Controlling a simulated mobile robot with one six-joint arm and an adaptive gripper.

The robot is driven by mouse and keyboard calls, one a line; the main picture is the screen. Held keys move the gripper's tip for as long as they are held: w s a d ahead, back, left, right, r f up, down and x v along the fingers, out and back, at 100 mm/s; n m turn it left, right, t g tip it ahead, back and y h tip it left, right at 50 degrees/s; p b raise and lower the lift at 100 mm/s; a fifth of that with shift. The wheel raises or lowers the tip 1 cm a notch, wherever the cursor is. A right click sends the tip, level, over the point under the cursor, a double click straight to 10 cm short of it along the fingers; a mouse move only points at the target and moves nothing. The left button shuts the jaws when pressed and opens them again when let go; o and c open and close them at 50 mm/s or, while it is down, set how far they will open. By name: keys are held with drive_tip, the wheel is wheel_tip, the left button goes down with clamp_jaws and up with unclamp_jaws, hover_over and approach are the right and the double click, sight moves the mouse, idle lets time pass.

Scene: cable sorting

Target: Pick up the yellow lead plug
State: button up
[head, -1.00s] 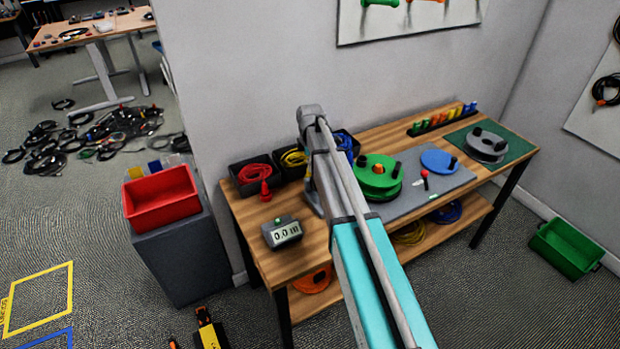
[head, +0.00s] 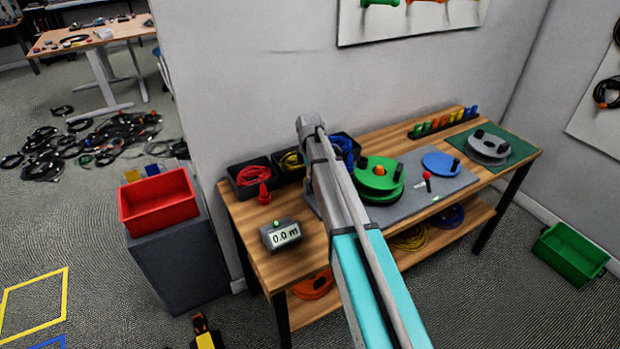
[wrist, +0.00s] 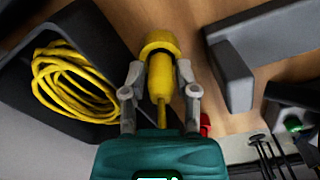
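The yellow lead plug (wrist: 158,54) shows in the wrist view, with its wide collar away from me and its thin end towards my palm. My gripper (wrist: 160,78) has one finger on each side of the plug's body. Both fingertips lie against it with no clear gap. I cannot tell whether the plug touches the wooden bench top. A yellow cable (wrist: 72,80) lies coiled in a dark bin (wrist: 112,35) on the left. In the head view my arm hides the gripper and the plug; the yellow cable (head: 291,161) shows partly beside the arm.
A red plug (head: 264,194) and a length meter (head: 282,235) stand on the bench, left of my arm. A green reel (head: 378,190) stands right of it. A grey bracket-like part (wrist: 232,75) is close right of my gripper. A red bin (head: 158,203) stands left of the bench.

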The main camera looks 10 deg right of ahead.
clamp_jaws()
drive_tip(key=shift+r, duration=0.15)
wheel_tip(320, 180, up, 10)
drive_tip(key=p, duration=1)
drive_tip(key=shift+f, duration=0.2)
idle(0.6)
